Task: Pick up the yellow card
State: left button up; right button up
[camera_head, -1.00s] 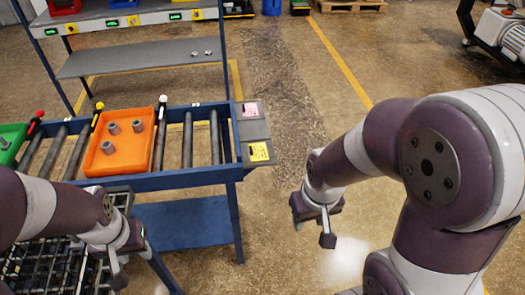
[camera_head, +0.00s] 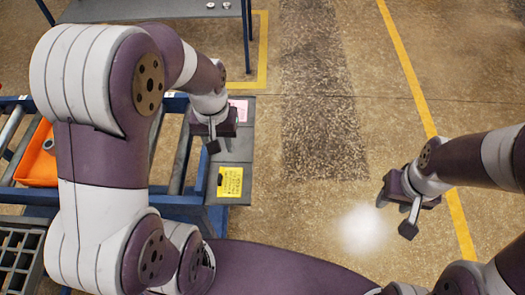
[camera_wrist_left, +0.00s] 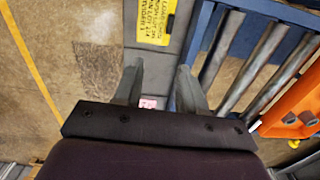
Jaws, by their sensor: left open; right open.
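The yellow card (camera_head: 230,181) with dark print lies flat on the grey side plate (camera_head: 238,152) at the right end of the roller table. It also shows at the top of the left wrist view (camera_wrist_left: 156,20), just beyond the fingertips. My left gripper (camera_head: 219,146) is over the plate, between the yellow card and the pink card behind it. Its fingers are apart and empty in the left wrist view (camera_wrist_left: 158,70). My right gripper (camera_head: 405,215) is open and empty over the floor at the right, well away from the card.
The pink card (camera_head: 239,108) is partly hidden by my left gripper. An orange tray (camera_head: 38,160) is on the rollers at the left, mostly behind my left arm. A blue frame (camera_head: 180,208) edges the table. The floor to its right is clear.

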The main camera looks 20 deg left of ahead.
pick_arm(q)
send_over(219, 178)
jog(key=s, duration=0.1)
notch_tip(219, 178, down, 5)
jog(key=shift+r, duration=0.1)
jog(key=f, duration=0.2)
jog(key=w+f, duration=0.1)
jog(key=shift+d+f+p, duration=0.3)
jog(key=shift+p, duration=0.1)
jog(key=f, duration=0.3)
jog(key=shift+a, duration=0.2)
jog(key=shift+s+a+f, duration=0.1)
jog(key=shift+s+f, duration=0.05)
jog(key=shift+f, duration=0.2)
pick_arm(e)
jog(key=shift+s+a+r, duration=0.2)
jog(key=shift+s+r, duration=0.2)
jog(key=shift+s, duration=0.1)
jog(key=shift+s+a+r, duration=0.2)
jog(key=shift+s+r, duration=0.2)
jog(key=shift+s, duration=0.1)
pick_arm(q)
jog(key=c, duration=0.3)
grip_shut()
